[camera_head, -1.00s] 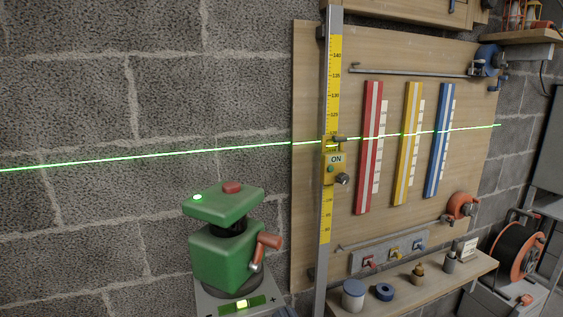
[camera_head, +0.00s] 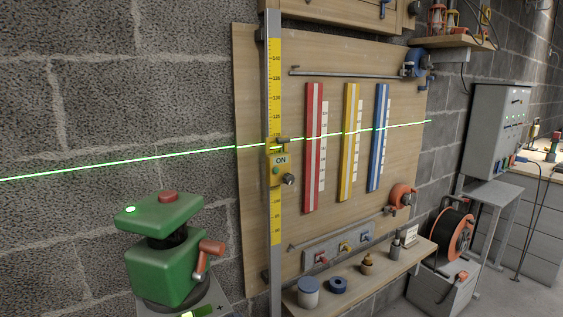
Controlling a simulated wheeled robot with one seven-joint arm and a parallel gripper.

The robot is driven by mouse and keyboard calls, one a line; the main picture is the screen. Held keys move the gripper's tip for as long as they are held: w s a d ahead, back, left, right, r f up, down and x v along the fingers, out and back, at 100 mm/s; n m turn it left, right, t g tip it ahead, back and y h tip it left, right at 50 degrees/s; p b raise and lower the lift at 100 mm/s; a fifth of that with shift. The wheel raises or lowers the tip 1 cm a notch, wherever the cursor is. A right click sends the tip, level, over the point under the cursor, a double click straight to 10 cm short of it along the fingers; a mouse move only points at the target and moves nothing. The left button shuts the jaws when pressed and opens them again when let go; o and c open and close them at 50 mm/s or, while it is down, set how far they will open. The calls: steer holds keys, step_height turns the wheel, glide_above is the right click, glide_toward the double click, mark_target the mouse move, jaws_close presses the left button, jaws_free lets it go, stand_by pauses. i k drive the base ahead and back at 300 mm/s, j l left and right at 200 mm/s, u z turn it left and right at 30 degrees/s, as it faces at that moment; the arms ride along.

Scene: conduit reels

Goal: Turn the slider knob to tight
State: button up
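The slider (camera_head: 279,165) is a yellow block on a tall metal post with a yellow measuring scale (camera_head: 274,85). I cannot read any tight or loose mark on the knob at this size. A green laser line crosses the slider's top. My gripper is not in view.
A green laser device (camera_head: 165,250) with a red-handled lever stands at the lower left. A wooden board (camera_head: 250,120) holds red, yellow and blue strips. A shelf (camera_head: 375,275) with small items juts out below. A cable reel (camera_head: 455,235) stands to the right.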

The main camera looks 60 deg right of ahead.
mark_target(289, 178)
steer(key=l+z, duration=0.1)
steer(key=z, duration=1.45)
steer(key=i+j, duration=0.05)
